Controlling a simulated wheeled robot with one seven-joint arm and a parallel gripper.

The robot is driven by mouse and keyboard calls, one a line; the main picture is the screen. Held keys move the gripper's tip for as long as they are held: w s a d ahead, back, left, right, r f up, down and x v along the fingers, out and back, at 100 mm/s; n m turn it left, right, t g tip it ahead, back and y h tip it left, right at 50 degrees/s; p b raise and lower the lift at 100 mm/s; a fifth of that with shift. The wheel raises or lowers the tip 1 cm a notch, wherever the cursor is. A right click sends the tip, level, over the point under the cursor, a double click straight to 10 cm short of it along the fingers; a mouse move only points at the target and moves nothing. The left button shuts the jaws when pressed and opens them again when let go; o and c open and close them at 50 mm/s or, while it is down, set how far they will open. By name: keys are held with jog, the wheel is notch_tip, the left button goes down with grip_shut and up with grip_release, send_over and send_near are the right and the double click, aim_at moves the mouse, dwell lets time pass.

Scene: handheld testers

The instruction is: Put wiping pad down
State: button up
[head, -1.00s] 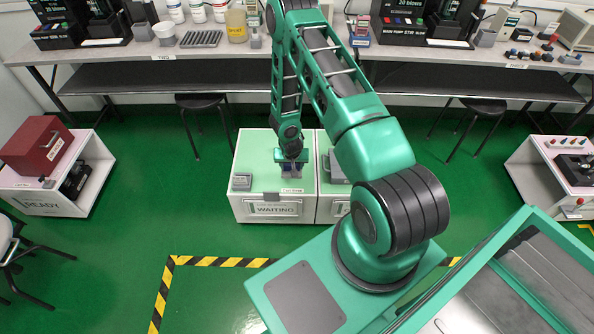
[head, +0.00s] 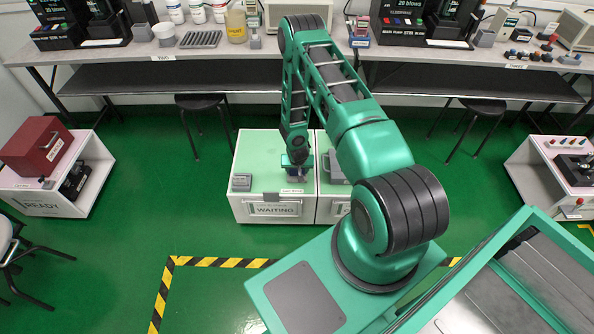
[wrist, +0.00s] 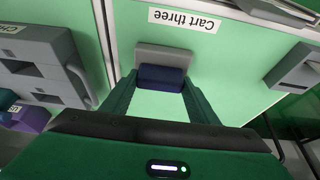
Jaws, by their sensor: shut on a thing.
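My gripper (wrist: 156,98) is shut on the wiping pad (wrist: 161,77), a small block with a dark blue part and a grey part, held between the two green fingers. In the head view my gripper (head: 297,174) is over the light green top of the white cart (head: 258,160) marked WAITING, near its right edge. The pad is small and mostly hidden there. The "Cart three" label (wrist: 185,22) lies beyond the pad in the wrist view. I cannot tell whether the pad touches the cart top.
A grey device (head: 241,182) sits at the cart's front left. A second cart with a grey device (head: 337,168) adjoins on the right. The cart top left of my gripper is clear. The long bench (head: 210,55) behind is crowded.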

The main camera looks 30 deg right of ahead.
jog(key=o, duration=1.4)
jog(key=s+d+r+g, duration=0.1)
jog(key=s+r, duration=0.3)
jog(key=r, duration=1)
jog(key=s+d+r, duration=0.1)
jog(key=s+r, duration=0.3)
jog(key=r, duration=0.9)
jog(key=s+d+r+g, duration=0.1)
jog(key=s+r, duration=0.3)
jog(key=r, duration=1)
jog(key=s+a+r+y, duration=0.1)
jog(key=s+a+r, duration=0.3)
jog(key=s+r, duration=0.4)
jog(key=s+a+r+g+y, duration=0.1)
jog(key=s+a+r, duration=0.2)
jog(key=s+r, duration=0.6)
jog(key=s, duration=0.7)
jog(key=shift+a+g+y, duration=0.3)
jog(key=shift+a, duration=0.05)
